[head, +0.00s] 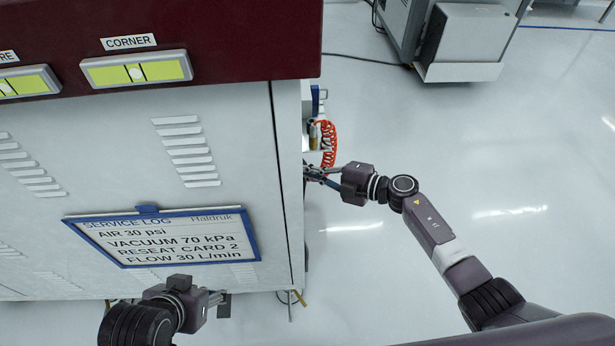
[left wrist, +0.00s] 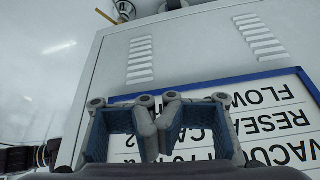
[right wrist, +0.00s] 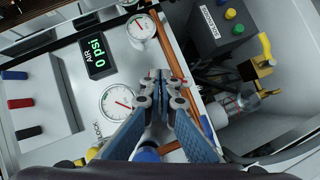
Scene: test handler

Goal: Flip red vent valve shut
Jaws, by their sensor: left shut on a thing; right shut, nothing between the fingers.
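I cannot clearly make out the red vent valve. A small red part (right wrist: 239,102) shows on a clear cylinder beside the panel in the right wrist view. My right gripper (right wrist: 161,82) is shut and empty, in front of the gauge panel beside the copper-coloured pipe (right wrist: 174,55). In the head view my right gripper (head: 314,174) is at the cabinet's right side, its tips partly hidden. My left gripper (left wrist: 158,100) is closed in front of the service log board (left wrist: 265,76); what it grips is not clear. It also shows low in the head view (head: 222,302).
The panel has a round gauge (right wrist: 118,101), a second gauge (right wrist: 141,29) and a display reading 0 psi (right wrist: 97,56). A yellow handle (right wrist: 265,50) stands at right. A red coiled hose (head: 329,145) hangs beside the cabinet (head: 225,110). The floor to the right is open.

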